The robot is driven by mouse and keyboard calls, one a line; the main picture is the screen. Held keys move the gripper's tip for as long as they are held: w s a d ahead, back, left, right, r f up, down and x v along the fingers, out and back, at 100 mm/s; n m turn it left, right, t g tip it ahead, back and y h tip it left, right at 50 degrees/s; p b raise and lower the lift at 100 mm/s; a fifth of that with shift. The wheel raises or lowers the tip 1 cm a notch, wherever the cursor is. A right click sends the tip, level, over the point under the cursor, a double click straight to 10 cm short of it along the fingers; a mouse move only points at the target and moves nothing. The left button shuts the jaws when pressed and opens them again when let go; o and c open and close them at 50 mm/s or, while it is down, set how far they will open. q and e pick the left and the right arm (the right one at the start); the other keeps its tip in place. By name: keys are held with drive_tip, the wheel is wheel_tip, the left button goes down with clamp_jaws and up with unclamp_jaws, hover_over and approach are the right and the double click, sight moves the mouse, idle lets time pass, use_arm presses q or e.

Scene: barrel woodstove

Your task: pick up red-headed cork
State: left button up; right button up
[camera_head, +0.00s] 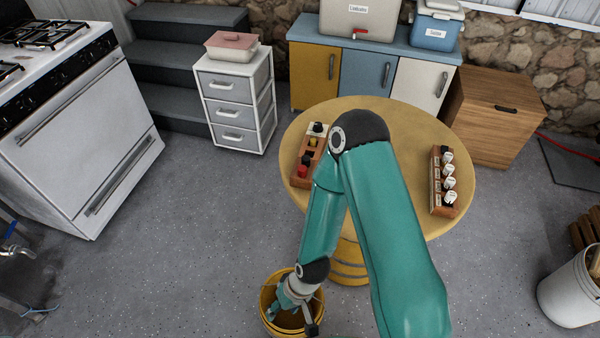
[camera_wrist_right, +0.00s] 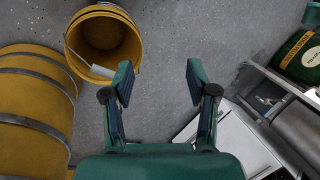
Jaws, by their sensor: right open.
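The red-headed cork (camera_head: 303,171) is at the near end of a wooden rack (camera_head: 299,183) on the left side of the round yellow table (camera_head: 400,116). A yellow-headed cork (camera_head: 312,142) and black-headed ones (camera_head: 318,128) share the rack. My right arm crosses in front of the table and partly covers the rack's right side. My right gripper (camera_head: 297,314) is low, over the yellow bucket on the floor, well below and away from the cork. In the wrist view the right gripper (camera_wrist_right: 162,82) is open, with nothing between its fingers. My left gripper is not in view.
A yellow bucket (camera_head: 266,302) also shows in the wrist view (camera_wrist_right: 73,36), left of the fingers. A second rack (camera_head: 436,188) with several white-topped pieces stands on the table's right. A white bucket (camera_head: 568,292) is at far right. A white stove (camera_head: 80,135) stands left.

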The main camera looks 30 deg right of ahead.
drive_tip(key=w+d+r+n+h, duration=0.1)
drive_tip(key=w+d+r, duration=0.4)
drive_tip(key=w, duration=0.5)
drive_tip(key=w+d+r+n, duration=0.1)
drive_tip(key=w+d+r, duration=0.45)
drive_tip(key=w, duration=0.55)
drive_tip(key=w+d+r+h, duration=0.2)
drive_tip(key=d+r, duration=0.5)
drive_tip(key=r, duration=0.2)
drive_tip(key=w+d+r+h, duration=0.1)
drive_tip(key=w+d+r, duration=0.2)
drive_tip(key=d+r, duration=0.5)
drive_tip(key=p, duration=0.1)
hover_over(303, 168)
drive_tip(key=shift+m+t, duration=0.4)
drive_tip(key=f, duration=0.6)
drive_tip(key=a+f, duration=0.1)
drive_tip(key=f, duration=0.2)
drive_tip(key=shift+s, duration=0.2)
drive_tip(key=f, duration=0.2)
drive_tip(key=d+f+p, duration=0.1)
drive_tip(key=f, duration=0.1)
drive_tip(key=shift+w+f+p, duration=0.15)
drive_tip(key=shift+f+p, duration=0.05)
drive_tip(key=shift+p, duration=0.1)
drive_tip(key=shift+f, duration=0.45)
drive_tip(key=c, duration=0.8)
